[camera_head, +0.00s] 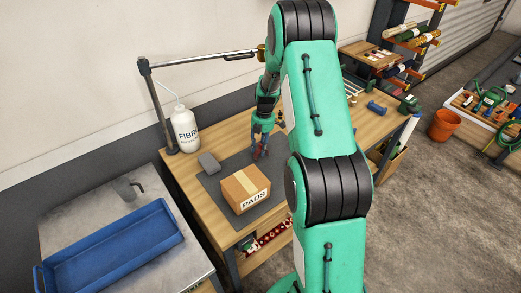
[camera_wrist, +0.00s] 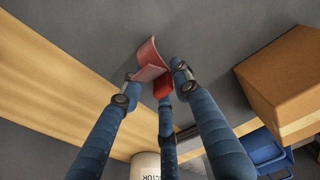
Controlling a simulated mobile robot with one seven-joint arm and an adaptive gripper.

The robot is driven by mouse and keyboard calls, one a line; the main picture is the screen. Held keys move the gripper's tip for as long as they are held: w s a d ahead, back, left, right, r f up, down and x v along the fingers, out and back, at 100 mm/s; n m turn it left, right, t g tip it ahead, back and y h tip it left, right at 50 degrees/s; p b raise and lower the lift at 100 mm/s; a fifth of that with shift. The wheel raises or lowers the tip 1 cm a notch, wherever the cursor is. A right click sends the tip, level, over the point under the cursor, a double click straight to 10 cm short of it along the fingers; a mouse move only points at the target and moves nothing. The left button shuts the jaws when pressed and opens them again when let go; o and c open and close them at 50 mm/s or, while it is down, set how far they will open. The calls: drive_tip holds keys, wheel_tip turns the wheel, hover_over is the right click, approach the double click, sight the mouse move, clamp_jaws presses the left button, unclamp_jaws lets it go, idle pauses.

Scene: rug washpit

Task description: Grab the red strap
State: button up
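The red strap (camera_wrist: 151,66) is a small folded piece in the wrist view, against the dark grey mat (camera_wrist: 90,25). My gripper (camera_wrist: 155,82) has blue fingers with dark joints. Its fingertips are spread apart around the near part of the strap, one on the left, one on the right and one below. I see no clear contact between fingers and strap. In the head view my gripper (camera_head: 261,146) points down low over the mat, behind the cardboard box, and only a little red shows at its fingertips.
The cardboard PADS box (camera_head: 245,187) stands on the mat close to my gripper. A grey block (camera_head: 208,163) and a white FIBRE bottle (camera_head: 185,130) are to the left on the wooden table (camera_head: 190,187). A blue tray (camera_head: 115,250) lies on the neighbouring counter.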

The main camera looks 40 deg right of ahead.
idle(0.3)
drive_tip(key=shift+r+p, duration=0.65)
drive_tip(key=shift+r, duration=4.35)
